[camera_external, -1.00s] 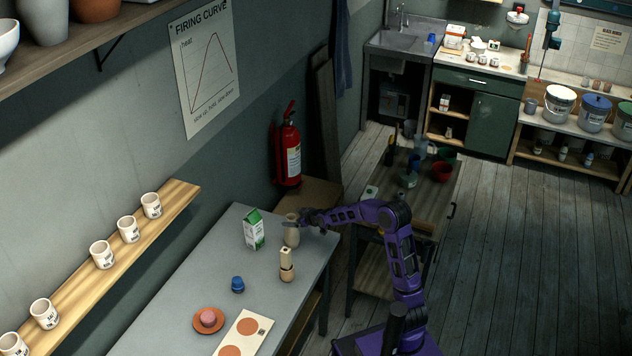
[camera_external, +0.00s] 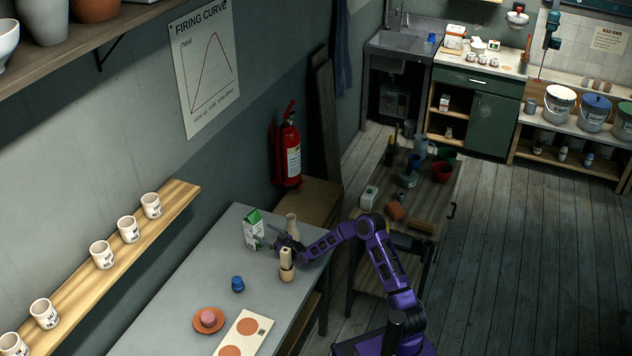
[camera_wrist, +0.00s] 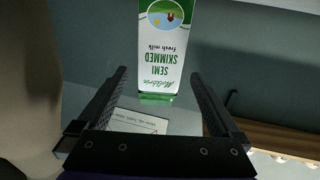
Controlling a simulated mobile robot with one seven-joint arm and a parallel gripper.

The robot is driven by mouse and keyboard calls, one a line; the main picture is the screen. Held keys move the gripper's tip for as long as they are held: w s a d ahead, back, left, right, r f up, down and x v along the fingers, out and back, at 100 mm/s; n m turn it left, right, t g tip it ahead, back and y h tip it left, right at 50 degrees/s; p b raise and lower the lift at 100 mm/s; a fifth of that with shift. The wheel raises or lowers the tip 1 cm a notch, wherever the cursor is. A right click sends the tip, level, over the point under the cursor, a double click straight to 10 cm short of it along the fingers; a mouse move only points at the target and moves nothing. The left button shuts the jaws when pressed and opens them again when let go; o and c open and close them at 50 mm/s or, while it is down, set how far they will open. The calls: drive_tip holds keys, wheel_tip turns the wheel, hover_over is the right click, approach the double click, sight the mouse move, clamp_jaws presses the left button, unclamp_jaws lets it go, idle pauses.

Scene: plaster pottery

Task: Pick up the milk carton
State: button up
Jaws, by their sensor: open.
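The milk carton (camera_external: 253,230) is white and green and stands upright on the grey table toward its far end. In the wrist view the carton (camera_wrist: 166,45) appears upside down, with "semi skimmed fresh milk" on its face, ahead of the fingertips and centred between them. My gripper (camera_external: 274,240) is just right of the carton in the outside view, at low height. In the wrist view my gripper (camera_wrist: 160,85) has its two dark fingers spread apart with nothing between them. Whether a fingertip touches the carton cannot be told.
A beige vase (camera_external: 292,226) stands close behind my gripper, and a wooden-topped cylinder (camera_external: 286,265) stands close in front. A blue object (camera_external: 238,284), a terracotta saucer (camera_external: 209,321) and a board with discs (camera_external: 246,334) lie nearer. The table (camera_external: 205,272) is bare left of the carton.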

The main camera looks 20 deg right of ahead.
sight(253, 224)
drive_tip(key=shift+r+x, duration=0.15)
drive_tip(key=shift+x, duration=1.7)
drive_tip(key=shift+r+x, duration=0.1)
drive_tip(key=shift+x, duration=1.75)
clamp_jaws()
drive_tip(key=shift+r, duration=0.25)
